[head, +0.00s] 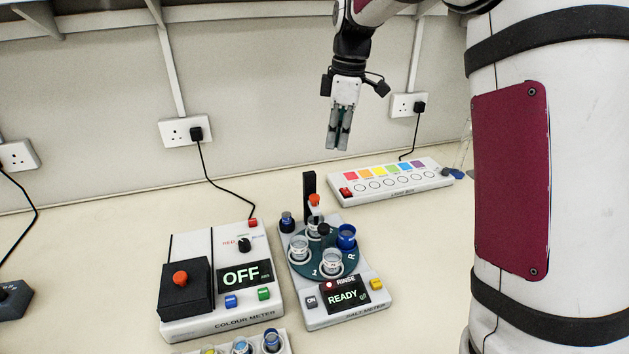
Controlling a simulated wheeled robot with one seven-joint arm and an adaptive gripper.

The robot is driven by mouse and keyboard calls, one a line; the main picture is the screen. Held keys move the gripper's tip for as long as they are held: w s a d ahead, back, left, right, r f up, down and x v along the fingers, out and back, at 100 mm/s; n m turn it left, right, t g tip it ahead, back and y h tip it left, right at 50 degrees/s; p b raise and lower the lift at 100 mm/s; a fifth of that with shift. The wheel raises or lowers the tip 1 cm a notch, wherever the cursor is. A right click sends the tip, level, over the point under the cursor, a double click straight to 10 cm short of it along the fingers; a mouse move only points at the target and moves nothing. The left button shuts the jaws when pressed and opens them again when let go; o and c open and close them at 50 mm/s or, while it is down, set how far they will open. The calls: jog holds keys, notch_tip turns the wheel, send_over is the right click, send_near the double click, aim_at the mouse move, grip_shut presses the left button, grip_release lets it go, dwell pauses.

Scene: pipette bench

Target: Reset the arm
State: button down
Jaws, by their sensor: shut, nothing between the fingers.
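My gripper (339,143) hangs from my raised arm in the upper middle of the head view, pointing down. Its two fingers are shut, with nothing between them. It is above the bench, in front of the wall and apart from every device. Below it stands a device with a round dark turntable (313,262), which holds several small cups; its display reads READY.
A colour meter (215,313) reading OFF stands left of the turntable device. A light box (390,182) with coloured squares lies at the back right. A tray of small vials (284,347) is cut off at the bottom edge. Wall sockets (186,131) have hanging cables.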

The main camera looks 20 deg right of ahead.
jog(key=s+a+r+m+t, duration=0.1)
jog(key=s+r+m, duration=0.15)
jog(key=s, duration=0.45)
jog(key=s+a+r+m+t+h, duration=0.15)
jog(key=s+m, duration=0.25)
jog(key=s, duration=0.4)
jog(key=s+a+r+m+t+y, duration=0.1)
jog(key=s+r+m, duration=0.2)
jog(key=s, duration=0.4)
jog(key=s+f+m+t, duration=0.1)
jog(key=s+f+m, duration=0.2)
jog(key=s, duration=0.6)
jog(key=shift+s+a+f+m+h, duration=0.15)
jog(key=shift+a+m+h, duration=0.25)
jog(key=shift+m, duration=0.25)
jog(key=shift+t, duration=0.25)
dwell(1.1)
